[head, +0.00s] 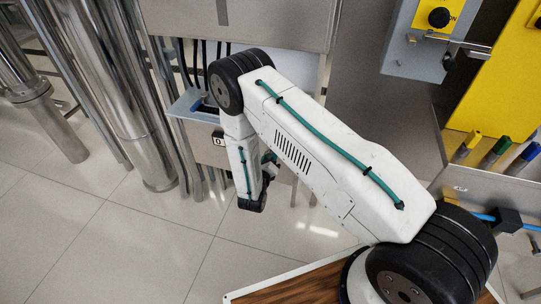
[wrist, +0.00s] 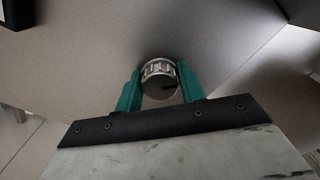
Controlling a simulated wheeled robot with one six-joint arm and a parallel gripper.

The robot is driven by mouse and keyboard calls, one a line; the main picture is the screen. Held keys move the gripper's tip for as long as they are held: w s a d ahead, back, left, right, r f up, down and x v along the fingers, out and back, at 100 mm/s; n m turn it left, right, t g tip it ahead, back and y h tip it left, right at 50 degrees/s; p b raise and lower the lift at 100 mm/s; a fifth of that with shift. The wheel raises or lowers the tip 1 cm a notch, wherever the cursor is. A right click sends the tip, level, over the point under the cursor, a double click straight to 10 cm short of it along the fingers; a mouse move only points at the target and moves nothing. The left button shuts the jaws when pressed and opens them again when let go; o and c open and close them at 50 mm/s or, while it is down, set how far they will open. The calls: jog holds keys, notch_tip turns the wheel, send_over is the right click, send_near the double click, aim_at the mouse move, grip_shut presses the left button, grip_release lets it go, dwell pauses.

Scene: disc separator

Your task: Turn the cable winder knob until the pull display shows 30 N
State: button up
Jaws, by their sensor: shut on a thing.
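The winder knob (wrist: 159,70) is a silver, ribbed round knob on a flat grey panel in the wrist view. My gripper (wrist: 161,88) has its two green fingers on either side of it, closed against its sides. A dark mark shows on the knob's near face. In the head view my gripper is mostly hidden behind my white arm, low in front of the grey cabinet, and the knob cannot be made out. A small dark box with a light face (head: 218,138), possibly the pull display, sits on the cabinet left of my wrist; its reading is not clear.
Steel pipes (head: 128,100) stand left of the cabinet (head: 285,75). A blue-grey tray (head: 190,106) juts out beside my arm. A yellow panel with a black knob (head: 438,17) is at the upper right. The tiled floor (head: 130,240) is clear at the lower left.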

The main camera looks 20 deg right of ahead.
jog(key=m, duration=0.8)
jog(key=shift+m, duration=0.3)
jog(key=m, duration=0.8)
jog(key=shift+d+m, duration=0.1)
jog(key=shift+m, duration=0.2)
jog(key=shift+s+m, duration=0.1)
jog(key=shift+m, duration=0.2)
jog(key=o, duration=1)
